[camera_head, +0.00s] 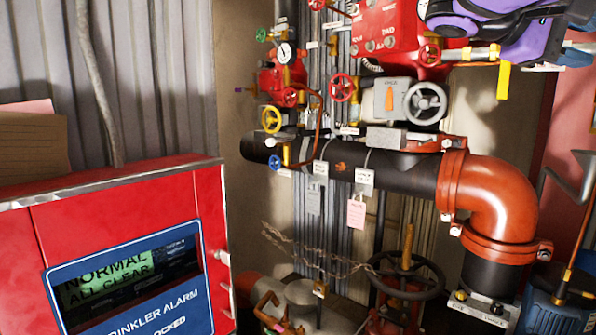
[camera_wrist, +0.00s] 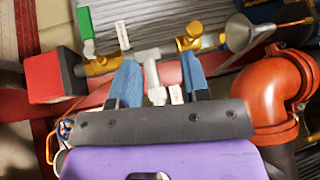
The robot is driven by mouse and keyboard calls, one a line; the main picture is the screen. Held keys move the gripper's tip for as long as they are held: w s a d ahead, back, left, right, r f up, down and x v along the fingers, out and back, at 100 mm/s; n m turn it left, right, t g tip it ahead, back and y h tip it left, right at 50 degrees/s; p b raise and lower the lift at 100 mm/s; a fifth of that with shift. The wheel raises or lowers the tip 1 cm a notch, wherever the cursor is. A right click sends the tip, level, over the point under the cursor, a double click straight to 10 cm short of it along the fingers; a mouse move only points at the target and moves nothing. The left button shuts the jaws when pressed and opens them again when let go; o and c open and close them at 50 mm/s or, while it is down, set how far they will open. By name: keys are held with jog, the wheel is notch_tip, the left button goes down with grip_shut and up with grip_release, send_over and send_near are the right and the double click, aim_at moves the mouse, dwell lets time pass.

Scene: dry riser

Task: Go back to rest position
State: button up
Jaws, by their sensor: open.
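My gripper (camera_wrist: 160,78) shows in the wrist view with its two blue fingers apart. A grey T-shaped fitting (camera_wrist: 152,75) on a brass-and-grey pipe shows between and beyond the fingers; I cannot tell how near it is. Nothing is seen held. In the head view my purple and black gripper body (camera_head: 520,35) is at the top right, in front of the pipework and next to a red panel box (camera_head: 385,30).
A black pipe (camera_head: 400,170) runs across to an orange elbow (camera_head: 500,195). Red valve wheels, a gauge (camera_head: 285,53) and a grey handwheel (camera_head: 425,103) crowd the area left of my gripper. A red alarm cabinet (camera_head: 120,220) stands at the lower left. A funnel (camera_wrist: 240,32) shows in the wrist view.

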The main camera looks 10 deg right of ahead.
jog(key=s+a+f+t+y, duration=0.2)
jog(key=a+f+y, duration=0.3)
jog(key=f, duration=0.4)
jog(key=s+a+f+n+t+y, duration=0.1)
jog(key=a+f+t+y, duration=0.3)
jog(key=f, duration=0.5)
jog(key=s+a+f+n+t+y, duration=0.1)
jog(key=s+a+f+t+y, duration=0.1)
jog(key=a+f+y, duration=0.3)
notch_tip(320, 180, down, 5)
jog(key=shift+s+a+r+t+y, duration=0.15)
jog(key=shift+s+a+t+y, duration=0.25)
jog(key=shift+t, duration=0.4)
